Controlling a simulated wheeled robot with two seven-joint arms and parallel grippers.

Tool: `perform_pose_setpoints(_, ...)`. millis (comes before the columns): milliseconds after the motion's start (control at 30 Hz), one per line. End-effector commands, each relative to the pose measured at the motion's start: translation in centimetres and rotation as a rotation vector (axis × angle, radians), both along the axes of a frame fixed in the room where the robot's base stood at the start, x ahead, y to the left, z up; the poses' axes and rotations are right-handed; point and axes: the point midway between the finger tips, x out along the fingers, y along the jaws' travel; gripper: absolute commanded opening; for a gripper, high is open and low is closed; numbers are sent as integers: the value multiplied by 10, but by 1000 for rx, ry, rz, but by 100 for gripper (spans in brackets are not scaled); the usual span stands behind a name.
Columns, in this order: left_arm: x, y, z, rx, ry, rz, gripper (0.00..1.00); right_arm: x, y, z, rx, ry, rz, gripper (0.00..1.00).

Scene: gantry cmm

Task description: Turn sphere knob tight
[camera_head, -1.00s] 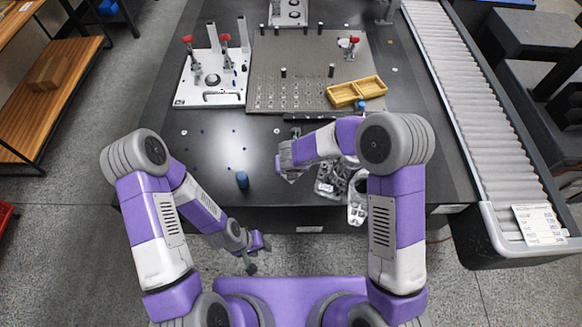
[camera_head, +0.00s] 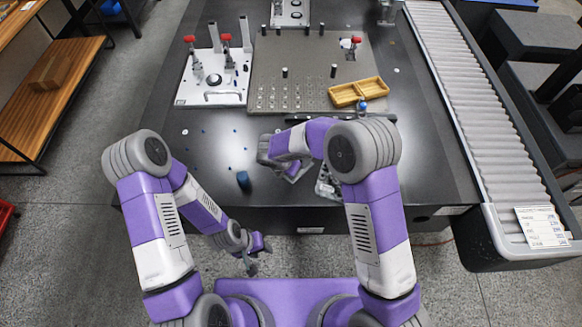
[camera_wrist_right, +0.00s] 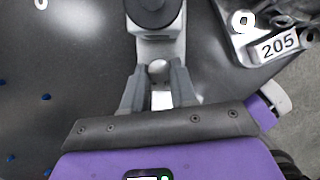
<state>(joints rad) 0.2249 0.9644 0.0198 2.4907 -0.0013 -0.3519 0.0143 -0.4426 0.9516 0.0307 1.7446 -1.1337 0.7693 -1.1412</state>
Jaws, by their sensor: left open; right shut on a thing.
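In the right wrist view, a small grey ball (camera_wrist_right: 158,69), which looks like the sphere knob, sits between the fingers of my right gripper (camera_wrist_right: 158,75). The gripper is shut on it. Just beyond it is a grey block (camera_wrist_right: 160,47) with a large round black part (camera_wrist_right: 150,8) on top. In the head view, my right forearm and wrist hide most of this spot near the table's front. My left gripper (camera_head: 258,257) is open and empty, low in front of the table edge.
A metal tray labelled 205 (camera_wrist_right: 275,45) lies right of my right gripper. A blue cylinder (camera_head: 243,180) stands near the front edge. Farther back are a white fixture plate (camera_head: 190,92), a grey hole plate (camera_head: 300,70) and a yellow tray (camera_head: 358,92). A roller conveyor (camera_head: 470,100) runs along the right.

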Motion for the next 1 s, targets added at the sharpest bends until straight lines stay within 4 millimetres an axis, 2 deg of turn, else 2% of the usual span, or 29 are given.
perform_pose_setpoints(1000, 0, 0, 20, 0, 0, 0, 43, 8, 5, 0, 2, 1, -968, 0)
